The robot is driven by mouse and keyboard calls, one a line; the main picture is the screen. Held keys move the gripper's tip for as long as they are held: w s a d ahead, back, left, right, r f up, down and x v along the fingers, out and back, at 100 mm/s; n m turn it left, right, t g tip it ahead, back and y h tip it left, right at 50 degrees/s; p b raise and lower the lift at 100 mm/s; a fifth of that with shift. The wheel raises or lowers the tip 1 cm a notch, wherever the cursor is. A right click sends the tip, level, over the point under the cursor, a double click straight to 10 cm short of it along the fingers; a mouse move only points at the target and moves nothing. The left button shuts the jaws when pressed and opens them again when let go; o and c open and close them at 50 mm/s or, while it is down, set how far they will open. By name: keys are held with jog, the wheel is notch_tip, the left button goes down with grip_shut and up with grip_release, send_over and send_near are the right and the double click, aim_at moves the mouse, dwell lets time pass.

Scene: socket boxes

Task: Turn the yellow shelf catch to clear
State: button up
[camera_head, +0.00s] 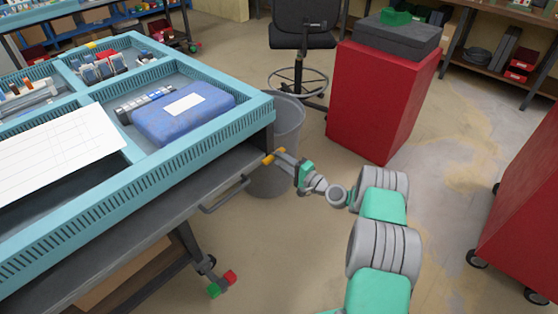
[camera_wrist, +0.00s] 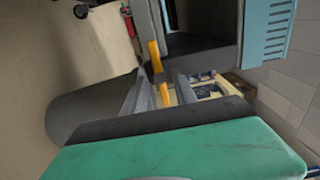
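The yellow-orange shelf catch (camera_head: 268,159) is at the near right corner of the blue-topped cart, beside the dark shelf's edge. In the wrist view the catch (camera_wrist: 154,56) shows as an upright piece against the dark cart edge, with a second orange piece (camera_wrist: 164,95) below it. My gripper (camera_head: 283,160) reaches the catch from the right. In the wrist view its grey fingers (camera_wrist: 163,84) stand apart, with the lower orange piece between them. I cannot tell whether either finger touches it.
The cart's blue tray (camera_head: 180,170) holds a blue case (camera_head: 185,112) and white sheets. A grey bin (camera_head: 272,178) stands under and behind my gripper. A grey handle (camera_head: 225,196) sticks out left of it. A red cabinet (camera_head: 380,100) stands behind; open floor lies between.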

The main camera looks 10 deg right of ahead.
jog(key=shift+w+a, duration=0.4)
jog(key=shift+w, duration=0.15)
jog(key=shift+c, duration=0.4)
grip_shut()
